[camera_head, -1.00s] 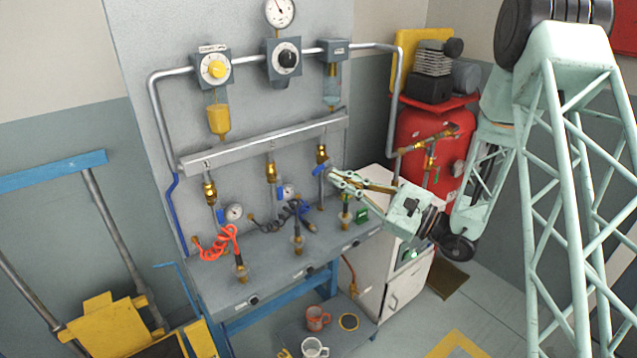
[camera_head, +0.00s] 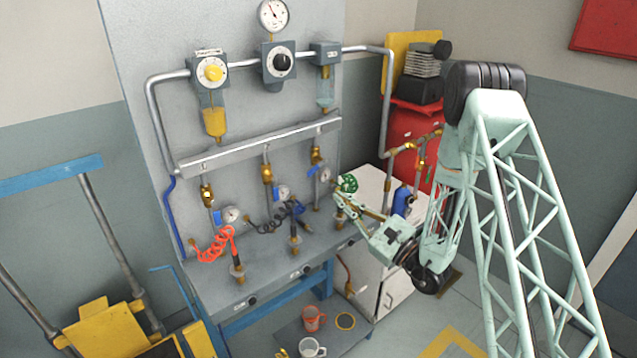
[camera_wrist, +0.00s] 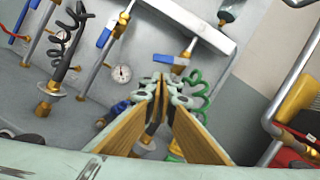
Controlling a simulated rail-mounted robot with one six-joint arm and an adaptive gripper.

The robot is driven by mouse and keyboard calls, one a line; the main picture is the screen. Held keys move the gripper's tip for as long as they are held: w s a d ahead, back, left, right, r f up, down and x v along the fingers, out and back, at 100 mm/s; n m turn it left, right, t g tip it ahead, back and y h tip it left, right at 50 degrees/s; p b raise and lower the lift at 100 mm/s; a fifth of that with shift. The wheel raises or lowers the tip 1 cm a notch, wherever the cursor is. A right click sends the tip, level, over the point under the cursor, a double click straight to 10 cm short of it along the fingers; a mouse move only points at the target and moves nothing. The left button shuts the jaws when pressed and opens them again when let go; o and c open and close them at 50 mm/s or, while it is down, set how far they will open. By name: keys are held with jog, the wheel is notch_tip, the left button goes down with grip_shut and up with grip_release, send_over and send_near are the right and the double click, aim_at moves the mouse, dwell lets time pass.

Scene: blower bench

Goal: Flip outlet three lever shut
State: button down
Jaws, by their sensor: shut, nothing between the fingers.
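Outlet three is the rightmost drop pipe with a brass valve (camera_head: 316,155). Its blue lever (camera_head: 312,171) is small in the head view. In the wrist view the outlet three lever (camera_wrist: 166,59) sticks out to the left, crosswise to its pipe. The brass body (camera_wrist: 182,66) is just right of it. My gripper (camera_head: 340,196) is to the right of and below the lever in the head view. In the wrist view my shut, empty fingers (camera_wrist: 160,82) point at the area just below the lever. Whether they touch it is not clear.
A green coiled hose (camera_wrist: 200,95) hangs close to the right of my fingers. A gauge (camera_wrist: 121,73) and the outlet two lever (camera_wrist: 104,37), lying along its pipe, are to the left. The rail (camera_head: 265,145) runs above. A white cabinet (camera_head: 372,205) stands to the right.

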aim_at(313, 171)
jog(key=shift+w+a, duration=0.1)
jog(key=b+x, duration=0.1)
jog(key=x, duration=0.8)
jog(key=shift+w+a+r+b, duration=0.15)
jog(key=shift+w+a+b, duration=0.05)
jog(key=shift+a+b, duration=0.1)
jog(key=shift+d, duration=0.15)
dwell(0.6)
